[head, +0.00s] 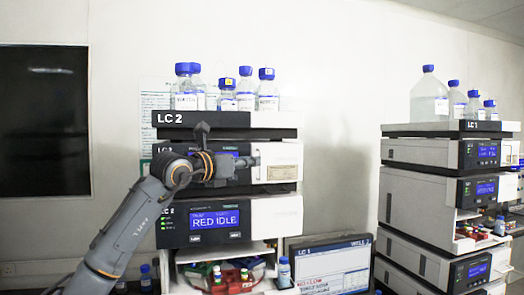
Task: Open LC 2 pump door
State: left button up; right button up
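The LC 2 stack (200,119) stands in the middle, with its dark top tray labelled LC 2. Below the tray is a module with a blue display, partly hidden by my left arm, and a pale front door panel (281,173) at its right. The panel looks flush with the front; I cannot tell whether it is ajar. My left gripper (252,161) is at the left edge of this panel, pointing right. Its fingers are small and seen from the side, so contact and opening are unclear. My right gripper is out of view.
Several blue-capped bottles (268,94) stand on the LC 2 tray. A lower module displays RED IDLE (214,220). A monitor (333,268) stands at the lower right of LC 2. The LC 1 stack (424,152) is at right, with wall between the stacks.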

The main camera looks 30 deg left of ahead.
pick_arm(q)
jog(key=p, duration=0.2)
send_near(279, 163)
jog(key=w+r, duration=0.1)
jog(key=w, duration=0.1)
jog(key=shift+w+a+r, duration=0.2)
jog(key=shift+w+a, duration=0.05)
jog(key=shift+a, duration=0.05)
jog(key=shift+w+f, duration=0.1)
jog(key=shift+w, duration=0.1)
grip_shut()
jog(key=shift+d, duration=0.2)
